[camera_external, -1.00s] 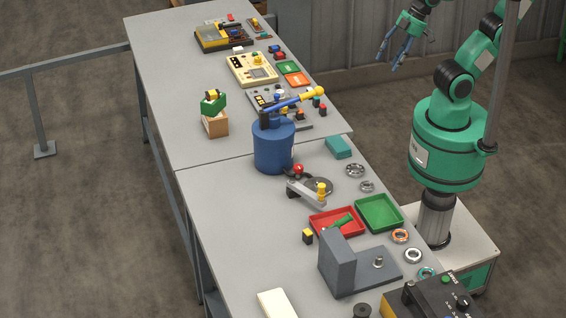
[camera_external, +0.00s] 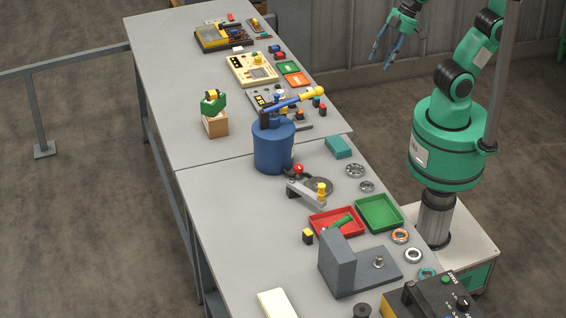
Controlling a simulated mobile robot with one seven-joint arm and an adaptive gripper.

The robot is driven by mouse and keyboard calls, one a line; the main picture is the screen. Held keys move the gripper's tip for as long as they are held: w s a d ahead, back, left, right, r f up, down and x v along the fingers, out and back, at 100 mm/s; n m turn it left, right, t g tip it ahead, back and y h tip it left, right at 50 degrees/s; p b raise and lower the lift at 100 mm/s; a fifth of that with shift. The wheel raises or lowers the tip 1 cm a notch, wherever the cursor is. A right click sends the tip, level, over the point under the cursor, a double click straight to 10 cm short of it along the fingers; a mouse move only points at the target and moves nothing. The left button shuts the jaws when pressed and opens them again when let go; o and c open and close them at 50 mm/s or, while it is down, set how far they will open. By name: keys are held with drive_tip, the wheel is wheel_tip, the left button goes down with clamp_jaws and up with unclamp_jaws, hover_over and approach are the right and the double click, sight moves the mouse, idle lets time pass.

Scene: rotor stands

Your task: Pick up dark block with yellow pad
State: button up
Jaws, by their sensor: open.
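The dark block with a yellow pad (camera_external: 308,236) is a small black block with a yellow part showing. It sits on the near grey table, just left of the red tray (camera_external: 326,229). My gripper (camera_external: 380,64) has blue fingers, open and empty. It is at the top right of the picture, raised and far from the block, which is lower and to the left.
A grey angled stand (camera_external: 341,262) is right of the block. A lever arm with a yellow knob (camera_external: 321,187) is behind it, and a tall blue cylinder (camera_external: 273,150) farther back. A green tray (camera_external: 379,212) adjoins the red one. Bare tabletop lies left of the block.

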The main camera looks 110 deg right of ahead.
drive_tip(key=w+a+g, duration=0.1)
drive_tip(key=w+a, duration=0.2)
drive_tip(key=w, duration=0.4)
drive_tip(key=w+a+g, duration=0.1)
drive_tip(key=w+a, duration=0.2)
drive_tip(key=w, duration=0.4)
drive_tip(key=n+g+p, duration=0.2)
drive_tip(key=g, duration=0.1)
hover_over(307, 232)
wheel_tip(307, 232, down, 25)
drive_tip(key=shift+r, duration=0.15)
drive_tip(key=shift+f+b, duration=0.5)
drive_tip(key=shift+f, duration=3.8)
